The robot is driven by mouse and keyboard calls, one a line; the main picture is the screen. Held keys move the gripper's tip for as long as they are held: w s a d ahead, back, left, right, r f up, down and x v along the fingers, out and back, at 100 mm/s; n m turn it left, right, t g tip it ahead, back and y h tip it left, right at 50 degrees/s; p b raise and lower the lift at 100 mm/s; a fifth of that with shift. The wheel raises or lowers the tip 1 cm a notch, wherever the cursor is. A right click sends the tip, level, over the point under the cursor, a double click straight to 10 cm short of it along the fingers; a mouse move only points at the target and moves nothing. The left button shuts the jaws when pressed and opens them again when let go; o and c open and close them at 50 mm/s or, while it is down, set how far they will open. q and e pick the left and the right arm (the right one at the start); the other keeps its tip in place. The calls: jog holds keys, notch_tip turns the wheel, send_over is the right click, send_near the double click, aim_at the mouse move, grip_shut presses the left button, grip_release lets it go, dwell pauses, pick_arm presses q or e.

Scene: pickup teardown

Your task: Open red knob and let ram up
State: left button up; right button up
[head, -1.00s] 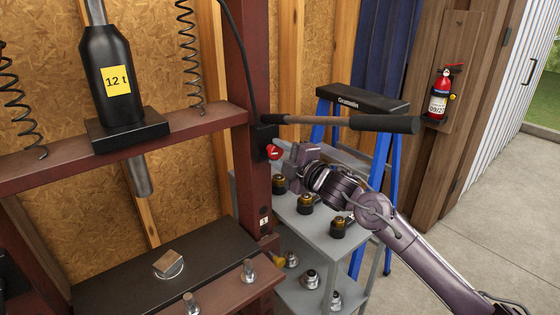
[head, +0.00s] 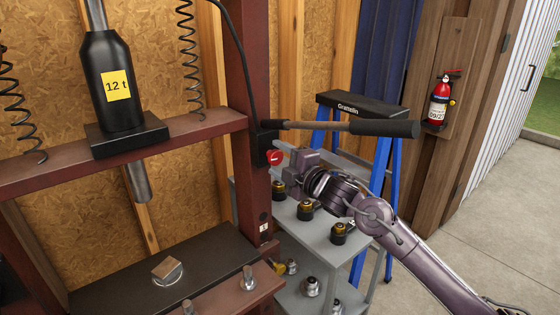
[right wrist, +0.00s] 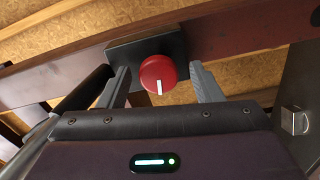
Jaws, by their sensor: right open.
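The red knob (head: 274,157) sits on a black valve block (head: 263,146) on the press's right post. In the right wrist view the knob (right wrist: 158,75) has a white mark pointing down toward the gripper. My right gripper (head: 287,158) is open at the knob. In the wrist view its fingers (right wrist: 160,86) stand on either side of the knob, with gaps; I cannot tell how deep the knob sits between them. The ram (head: 140,181) extends below the crossbeam under the black 12 t jack (head: 111,80), above a small block (head: 166,267) on the bed. My left gripper is out of view.
The pump handle (head: 350,127) juts right, just above my right gripper. A grey cart (head: 318,236) with several black and brass fittings stands below my right arm. A blue stepladder (head: 388,170) and a fire extinguisher (head: 440,100) are behind.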

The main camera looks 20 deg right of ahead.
jog(key=b+v, duration=0.2)
jog(key=v, duration=0.6)
jog(key=shift+w, duration=0.1)
